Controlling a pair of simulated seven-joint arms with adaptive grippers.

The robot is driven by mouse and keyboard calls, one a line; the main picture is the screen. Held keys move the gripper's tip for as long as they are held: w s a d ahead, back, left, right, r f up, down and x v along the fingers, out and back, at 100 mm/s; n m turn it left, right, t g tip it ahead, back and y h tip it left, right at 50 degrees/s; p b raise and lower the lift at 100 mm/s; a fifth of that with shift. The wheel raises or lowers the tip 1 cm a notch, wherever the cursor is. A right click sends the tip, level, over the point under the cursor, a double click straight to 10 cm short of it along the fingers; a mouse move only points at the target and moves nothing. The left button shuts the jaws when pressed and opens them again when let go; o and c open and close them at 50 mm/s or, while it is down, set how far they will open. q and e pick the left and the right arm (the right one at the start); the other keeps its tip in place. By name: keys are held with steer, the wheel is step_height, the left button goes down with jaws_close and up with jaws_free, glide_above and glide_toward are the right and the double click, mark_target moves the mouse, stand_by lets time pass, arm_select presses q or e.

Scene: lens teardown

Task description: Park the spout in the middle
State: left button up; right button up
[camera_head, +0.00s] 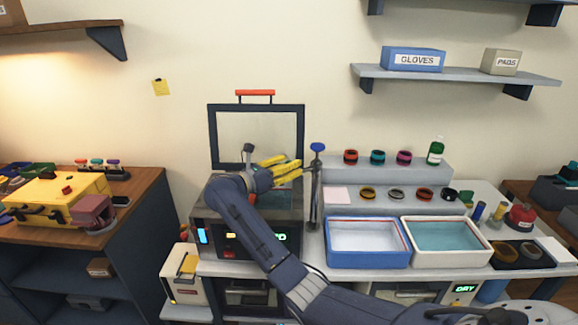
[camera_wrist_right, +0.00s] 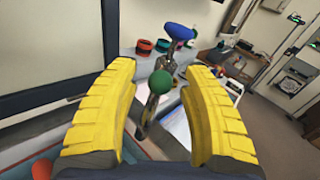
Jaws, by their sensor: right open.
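A metal faucet post with a blue knob on top (camera_head: 317,148) stands left of the two basins, next to the dark machine. In the right wrist view the blue knob (camera_wrist_right: 180,31) shows beyond a green ball (camera_wrist_right: 161,82), with metal pipe parts behind and below it. The ball appears to be on the spout; I cannot make out the spout's direction in the head view. My right gripper (camera_head: 285,168) is over the machine, left of the post, its yellow fingers pointing right. It is open (camera_wrist_right: 160,95); the ball shows between the fingers with gaps either side. My left gripper is out of view.
A blue basin (camera_head: 367,263) and a white basin (camera_head: 446,263) stand right of the post. Colored rings (camera_head: 377,157) and a green bottle (camera_head: 436,152) stand on the step behind. The machine's raised lid frame (camera_head: 302,135) is behind my gripper. A yellow case (camera_head: 60,203) stands left.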

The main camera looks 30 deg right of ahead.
steer(key=shift+c, duration=0.3)
jaws_close()
steer(key=shift+a+f+t, duration=0.15)
steer(key=shift+t, duration=0.15)
